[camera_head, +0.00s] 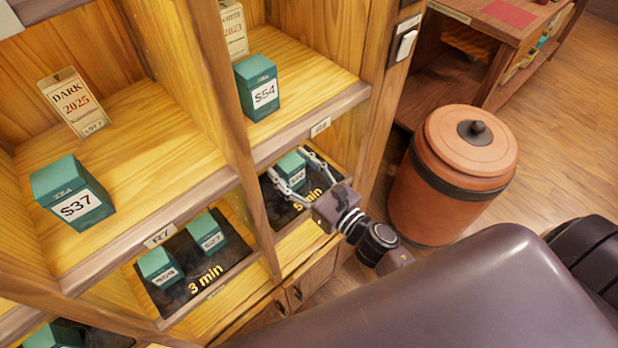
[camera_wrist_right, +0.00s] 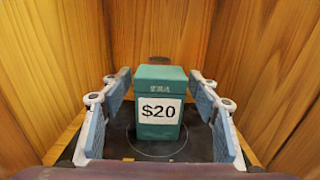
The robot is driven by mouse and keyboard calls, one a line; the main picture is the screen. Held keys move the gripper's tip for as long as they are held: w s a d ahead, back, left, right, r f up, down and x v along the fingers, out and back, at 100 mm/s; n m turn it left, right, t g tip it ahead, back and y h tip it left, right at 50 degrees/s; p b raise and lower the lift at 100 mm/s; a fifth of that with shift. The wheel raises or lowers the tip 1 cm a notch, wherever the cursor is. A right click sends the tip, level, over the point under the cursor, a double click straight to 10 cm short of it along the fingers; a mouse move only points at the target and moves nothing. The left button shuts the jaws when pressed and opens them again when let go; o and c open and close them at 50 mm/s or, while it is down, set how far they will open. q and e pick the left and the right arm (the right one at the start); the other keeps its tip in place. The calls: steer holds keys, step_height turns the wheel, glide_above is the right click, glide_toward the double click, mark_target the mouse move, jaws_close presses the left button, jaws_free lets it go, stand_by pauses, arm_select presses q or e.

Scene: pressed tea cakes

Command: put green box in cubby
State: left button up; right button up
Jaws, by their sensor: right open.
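A green box (camera_wrist_right: 158,108) labelled $20 stands upright in the right wrist view, inside a wooden cubby. In the head view this green box (camera_head: 291,167) is on a dark mat (camera_head: 327,191) marked "5 min", partly hidden by my fingers. My right gripper (camera_head: 293,170) reaches into that cubby; its open fingers stand on both sides of the box, with visible gaps in the wrist view. My left gripper is not in view.
Other green boxes stand in cubbies: $37 (camera_head: 72,193), $54 (camera_head: 258,87), and two on a "3 min" mat (camera_head: 228,262). Cards (camera_head: 76,103) stand behind. Wooden dividers and walls (camera_wrist_right: 226,38) closely surround my right gripper. A lidded terracotta bin (camera_head: 449,175) stands right of the shelf.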

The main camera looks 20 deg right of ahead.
steer(key=shift+r+p, duration=0.45)
steer(key=shift+r, duration=0.25)
steer(key=shift+s+d+f+b, duration=0.25)
steer(key=shift+s+f+b, duration=0.25)
steer(key=shift+s, duration=0.15)
steer(key=b+v, duration=0.2)
steer(key=v, duration=0.8)
steer(key=shift+s+r+b, duration=0.3)
steer(key=shift+b, duration=0.1)
steer(key=shift+d, duration=0.1)
